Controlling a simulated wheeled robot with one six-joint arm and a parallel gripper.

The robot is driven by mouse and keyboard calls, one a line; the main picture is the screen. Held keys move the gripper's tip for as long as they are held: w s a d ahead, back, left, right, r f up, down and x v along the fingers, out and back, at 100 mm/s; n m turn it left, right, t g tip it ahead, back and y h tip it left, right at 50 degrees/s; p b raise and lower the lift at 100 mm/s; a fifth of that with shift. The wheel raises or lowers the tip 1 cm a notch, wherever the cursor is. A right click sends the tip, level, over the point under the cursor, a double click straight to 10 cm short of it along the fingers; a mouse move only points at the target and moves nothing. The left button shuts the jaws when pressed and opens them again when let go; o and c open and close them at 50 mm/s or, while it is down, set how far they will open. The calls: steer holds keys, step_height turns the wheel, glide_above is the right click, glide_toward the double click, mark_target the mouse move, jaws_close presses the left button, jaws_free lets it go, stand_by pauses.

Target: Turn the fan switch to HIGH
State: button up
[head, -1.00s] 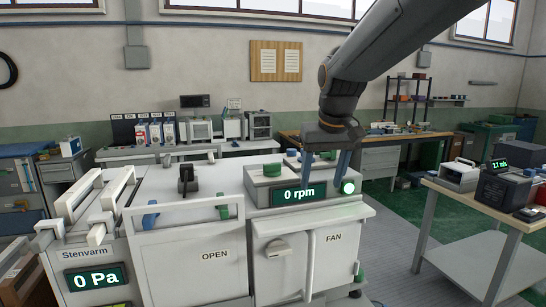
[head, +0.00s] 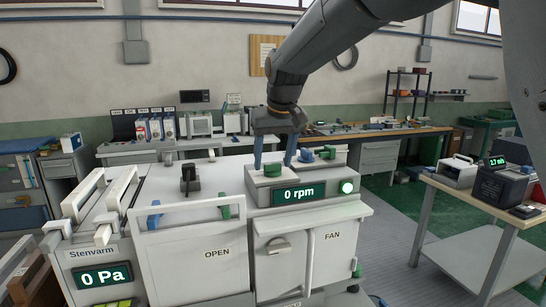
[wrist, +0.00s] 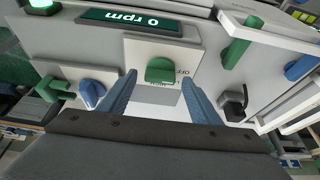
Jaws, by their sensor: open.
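A green knob (head: 272,170) stands on a white plate on top of the fan box (head: 325,203). In the wrist view the green knob (wrist: 160,70) appears upside down, with OFF legible beside it and other lettering too small to read. My gripper (head: 274,160) is open above the knob, with one blue finger on each side. In the wrist view my gripper (wrist: 159,80) shows the knob between and slightly beyond its fingertips; contact cannot be told. The fan display (head: 299,194) reads 0 rpm.
A green lamp (head: 347,187) is lit beside the display. A blue knob (wrist: 90,92) and another green handle stand to one side. A black lever (head: 188,178) and green and blue handles are on the left box. A side table (head: 455,185) stands at right.

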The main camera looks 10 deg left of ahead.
steer(key=shift+w+f, duration=0.1)
steer(key=shift+f, duration=0.15)
steer(key=shift+c, duration=0.2)
steer(key=c, duration=1)
